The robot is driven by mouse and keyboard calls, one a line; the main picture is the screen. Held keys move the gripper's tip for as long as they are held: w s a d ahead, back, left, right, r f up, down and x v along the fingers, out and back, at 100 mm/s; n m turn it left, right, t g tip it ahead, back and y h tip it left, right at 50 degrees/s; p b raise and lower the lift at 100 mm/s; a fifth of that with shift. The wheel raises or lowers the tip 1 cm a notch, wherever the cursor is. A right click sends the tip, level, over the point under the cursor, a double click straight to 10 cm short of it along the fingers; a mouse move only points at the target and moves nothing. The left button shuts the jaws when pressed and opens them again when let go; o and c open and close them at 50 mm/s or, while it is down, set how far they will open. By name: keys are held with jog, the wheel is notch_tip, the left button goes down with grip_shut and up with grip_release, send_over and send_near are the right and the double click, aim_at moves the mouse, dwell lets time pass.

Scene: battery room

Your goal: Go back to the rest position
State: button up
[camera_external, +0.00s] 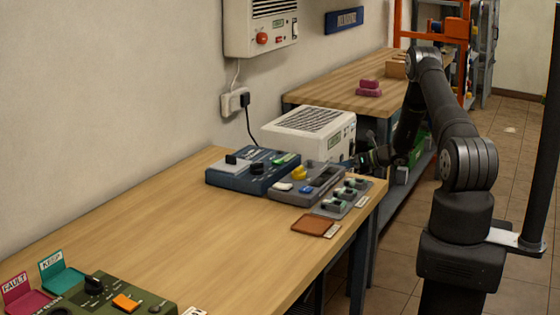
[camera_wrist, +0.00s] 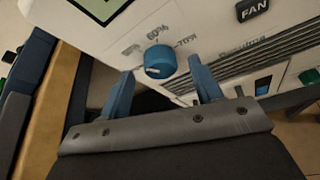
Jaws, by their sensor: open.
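My gripper (camera_wrist: 163,78) shows two blue fingers in the wrist view, apart with nothing held between them. A blue knob (camera_wrist: 159,62) with a white pointer line is on the front of a white unit (camera_wrist: 200,32). It appears between and just beyond the fingertips; whether they touch it I cannot tell.
A blue panel (camera_external: 226,178) and a grey panel (camera_external: 290,193) with switches stand in front of the white unit on the wooden bench (camera_external: 150,215). A brown pad (camera_external: 313,225) lies near its edge. A second bench (camera_external: 330,98) is behind.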

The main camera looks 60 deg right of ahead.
jog(key=v, duration=1.6)
jog(key=w+a+f+n+h, duration=0.2)
jog(key=w+f+n+h, duration=0.1)
jog(key=w, duration=0.4)
jog(key=w+a+f+n+h, duration=0.2)
jog(key=w+f+n, duration=0.1)
jog(key=w+n, duration=0.2)
jog(key=shift+w+t+h, duration=0.3)
jog(key=shift+w+h, duration=0.1)
jog(key=shift+w, duration=1)
jog(key=shift+w+d+f+m+y, duration=0.1)
jog(key=shift+w+d+m+y, duration=0.15)
jog(key=shift+m+y, duration=0.6)
jog(key=shift+w+d+m+y, duration=0.15)
jog(key=shift+w+m+y, duration=0.3)
jog(key=shift+m, duration=0.7)
jog(key=shift+s, duration=0.1)
